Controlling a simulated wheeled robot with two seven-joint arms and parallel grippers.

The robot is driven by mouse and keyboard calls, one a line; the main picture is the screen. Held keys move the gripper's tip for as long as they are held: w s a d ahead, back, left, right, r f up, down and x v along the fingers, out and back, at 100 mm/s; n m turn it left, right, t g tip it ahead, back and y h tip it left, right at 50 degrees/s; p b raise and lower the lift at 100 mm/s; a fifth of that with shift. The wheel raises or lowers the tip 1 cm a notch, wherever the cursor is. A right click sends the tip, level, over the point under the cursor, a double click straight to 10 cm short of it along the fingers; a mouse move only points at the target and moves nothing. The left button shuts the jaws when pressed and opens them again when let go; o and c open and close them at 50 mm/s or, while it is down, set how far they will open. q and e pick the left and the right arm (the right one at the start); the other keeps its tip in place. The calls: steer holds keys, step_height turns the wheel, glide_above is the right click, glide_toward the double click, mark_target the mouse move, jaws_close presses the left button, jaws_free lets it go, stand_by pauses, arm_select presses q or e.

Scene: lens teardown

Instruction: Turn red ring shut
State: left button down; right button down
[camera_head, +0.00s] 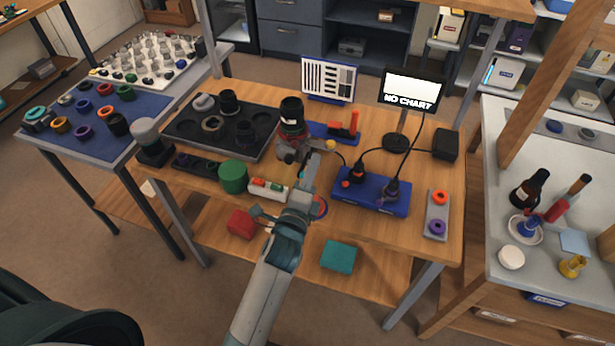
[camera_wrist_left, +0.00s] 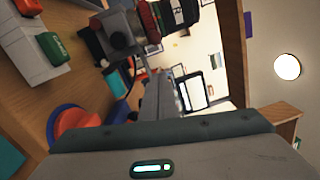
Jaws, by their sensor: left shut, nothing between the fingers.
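A dark upright lens (camera_head: 291,108) with a thin red ring (camera_head: 291,122) around it stands on a grey mount (camera_head: 290,149) at the middle of the wooden bench. In the left wrist view the lens (camera_wrist_left: 178,14) is at the top, cut off by the frame edge, with red bands on it. My left gripper (camera_head: 312,162) is shut and empty, just in front and to the right of the mount, below the ring. In the left wrist view its fingers (camera_wrist_left: 155,97) point up toward the mount (camera_wrist_left: 120,30). I cannot tell whether they touch it. My right gripper is not in view.
A display reading NO CHART (camera_head: 411,90) stands behind right. A blue socket box (camera_head: 370,193) with cables is right of my gripper. A green cylinder (camera_head: 233,176) and a white button strip (camera_head: 268,188) are to the left. A black tray (camera_head: 180,128) lies behind left.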

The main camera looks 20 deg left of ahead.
arm_select(q)
steer(key=a, duration=0.1)
steer(key=a+p, duration=0.1)
steer(key=a+r, duration=0.1)
steer(key=shift+w, duration=0.4)
steer(key=shift+a+f+p, duration=0.1)
steer(key=shift+a+p, duration=0.25)
steer(key=shift+a, duration=0.05)
steer(key=shift+a+h, duration=0.1)
steer(key=shift+h, duration=0.3)
